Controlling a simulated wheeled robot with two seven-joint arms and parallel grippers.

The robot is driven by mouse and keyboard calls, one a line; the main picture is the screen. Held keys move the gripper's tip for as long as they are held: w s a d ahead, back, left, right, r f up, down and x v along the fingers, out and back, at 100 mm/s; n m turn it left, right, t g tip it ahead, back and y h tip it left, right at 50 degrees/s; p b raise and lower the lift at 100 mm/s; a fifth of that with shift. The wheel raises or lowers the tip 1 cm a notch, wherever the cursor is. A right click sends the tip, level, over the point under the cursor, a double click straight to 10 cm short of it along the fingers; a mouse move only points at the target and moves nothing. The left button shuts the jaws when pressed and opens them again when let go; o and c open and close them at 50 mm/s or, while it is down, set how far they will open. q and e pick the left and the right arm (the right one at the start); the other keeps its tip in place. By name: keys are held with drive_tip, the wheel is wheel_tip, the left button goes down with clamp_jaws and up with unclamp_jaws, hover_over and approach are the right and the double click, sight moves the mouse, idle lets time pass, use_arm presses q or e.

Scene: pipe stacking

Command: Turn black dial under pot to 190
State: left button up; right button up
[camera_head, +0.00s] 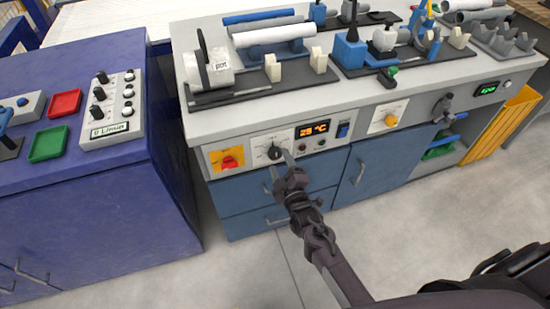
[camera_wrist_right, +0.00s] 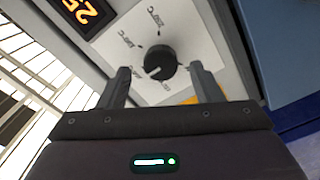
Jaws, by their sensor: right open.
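The black dial (camera_head: 274,153) sits on a white plate on the front panel of the grey bench, below the pot (camera_head: 208,72). The wrist view shows the dial (camera_wrist_right: 160,62) with temperature markings around it, too blurred and turned to read fully. The orange display (camera_head: 313,130) beside it reads about 25 °C. My right gripper (camera_head: 283,160) is at the dial, its fingers open. In the wrist view the right gripper (camera_wrist_right: 161,70) has one finger on each side of the dial, apart from it. My left gripper is not in view.
A red knob on a yellow plate (camera_head: 230,160) is left of the dial, and a yellow knob (camera_head: 391,120) is farther right. A blue cabinet (camera_head: 90,150) with a switch box (camera_head: 112,108) stands at the left. The floor in front is clear.

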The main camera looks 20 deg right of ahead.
sight(276, 157)
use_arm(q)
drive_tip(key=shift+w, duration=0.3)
use_arm(e)
drive_tip(key=shift+w+a, duration=0.1)
drive_tip(key=shift+w, duration=1.4)
drive_tip(key=c, duration=1)
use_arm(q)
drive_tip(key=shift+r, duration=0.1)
